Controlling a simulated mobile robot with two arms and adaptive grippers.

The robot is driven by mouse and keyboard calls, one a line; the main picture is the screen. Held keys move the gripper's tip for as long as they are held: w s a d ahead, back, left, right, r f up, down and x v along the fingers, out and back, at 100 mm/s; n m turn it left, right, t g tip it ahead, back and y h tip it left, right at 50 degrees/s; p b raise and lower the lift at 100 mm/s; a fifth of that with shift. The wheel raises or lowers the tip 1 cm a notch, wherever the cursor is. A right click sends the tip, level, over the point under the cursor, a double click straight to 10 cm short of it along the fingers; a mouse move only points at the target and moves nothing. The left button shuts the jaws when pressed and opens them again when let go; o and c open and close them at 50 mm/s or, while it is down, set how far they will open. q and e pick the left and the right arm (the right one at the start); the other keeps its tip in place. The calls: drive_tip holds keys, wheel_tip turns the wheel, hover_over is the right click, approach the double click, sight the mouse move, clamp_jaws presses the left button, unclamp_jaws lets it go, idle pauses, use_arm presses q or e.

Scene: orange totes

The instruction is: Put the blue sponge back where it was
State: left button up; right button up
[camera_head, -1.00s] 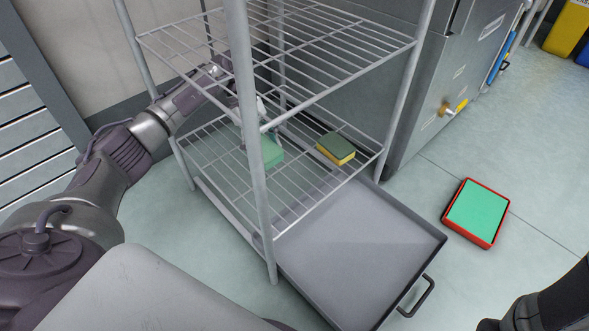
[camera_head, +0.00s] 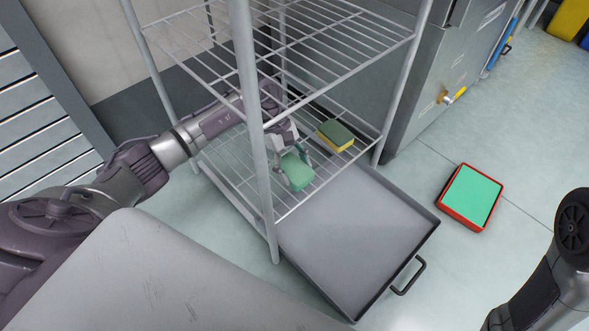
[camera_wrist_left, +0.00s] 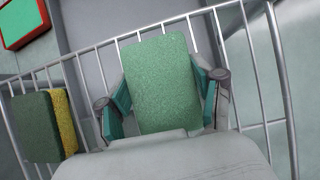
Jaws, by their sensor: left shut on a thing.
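My left gripper (camera_head: 290,150) is shut on a plain green sponge (camera_head: 298,172), gripped at its sides. The sponge is tilted, held at the front part of the lower wire shelf (camera_head: 318,180); I cannot tell whether it touches the wires. In the left wrist view the sponge (camera_wrist_left: 163,80) sits between the two fingers of the left gripper (camera_wrist_left: 163,100). A second sponge, dark green on top and yellow below (camera_head: 336,134), lies on the lower shelf to the right; it also shows in the left wrist view (camera_wrist_left: 40,125). No clearly blue sponge shows. My right gripper is out of view.
The rack's upper wire shelf (camera_head: 330,60) and front post (camera_head: 253,120) stand close around my left arm. A grey drawer-like tray (camera_head: 345,250) with a handle extends below the rack. A red-rimmed teal tray (camera_head: 470,197) lies on the floor at right. A metal cabinet (camera_head: 425,100) stands behind.

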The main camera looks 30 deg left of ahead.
use_arm(q)
drive_tip(key=shift+f, duration=0.1)
drive_tip(key=o, duration=1)
